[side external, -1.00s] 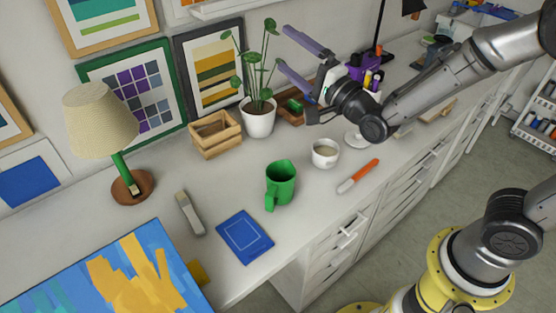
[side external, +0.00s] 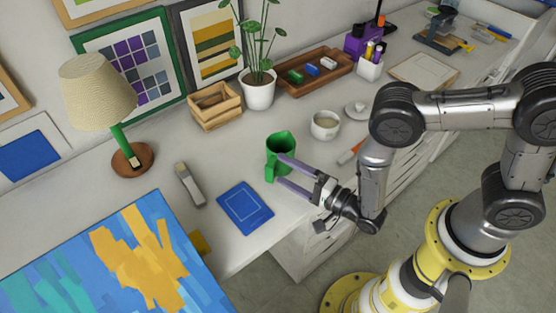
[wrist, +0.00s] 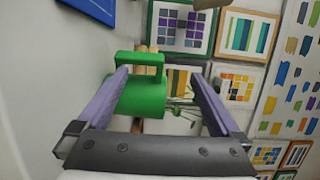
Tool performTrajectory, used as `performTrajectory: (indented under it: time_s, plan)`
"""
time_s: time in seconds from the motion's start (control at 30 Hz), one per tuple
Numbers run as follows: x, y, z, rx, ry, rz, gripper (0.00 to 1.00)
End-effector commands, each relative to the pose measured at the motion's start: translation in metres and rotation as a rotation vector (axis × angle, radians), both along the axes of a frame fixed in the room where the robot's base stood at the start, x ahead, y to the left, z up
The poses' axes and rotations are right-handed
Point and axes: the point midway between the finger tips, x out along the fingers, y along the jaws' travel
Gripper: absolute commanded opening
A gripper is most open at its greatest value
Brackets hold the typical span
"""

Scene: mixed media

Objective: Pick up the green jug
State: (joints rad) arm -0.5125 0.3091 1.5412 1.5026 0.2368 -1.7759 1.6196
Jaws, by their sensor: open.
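The handle (wrist: 140,60) appears at the top of the jug there. The gripper is open and holds nothing. In the side view the fingers hide part of the jug's lower body; contact cannot be told.
A blue notebook (side external: 245,207) lies left of my gripper. A white cup (side external: 325,125) stands right of the jug, with an orange marker (side external: 348,156) partly hidden by my arm. A wooden crate (side external: 215,108) and potted plant (side external: 258,92) stand behind.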

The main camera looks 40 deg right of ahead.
Motion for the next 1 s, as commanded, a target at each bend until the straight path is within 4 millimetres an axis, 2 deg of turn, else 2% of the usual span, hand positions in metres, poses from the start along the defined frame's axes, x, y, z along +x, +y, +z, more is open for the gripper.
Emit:
performTrajectory:
  time_s: [0.23,0.33,0.57,0.8,1.0]
  plan:
    - [-0.001,-0.001,-0.033,-0.001,0.003,-0.001,1.00]
    - [0.016,0.004,-0.029,0.003,-0.002,-0.002,1.00]
    - [0.030,0.008,-0.029,0.002,-0.002,-0.002,1.00]
    - [0.062,0.017,-0.029,0.002,-0.003,-0.002,1.00]
    - [0.073,0.021,-0.029,0.000,-0.001,-0.001,1.00]
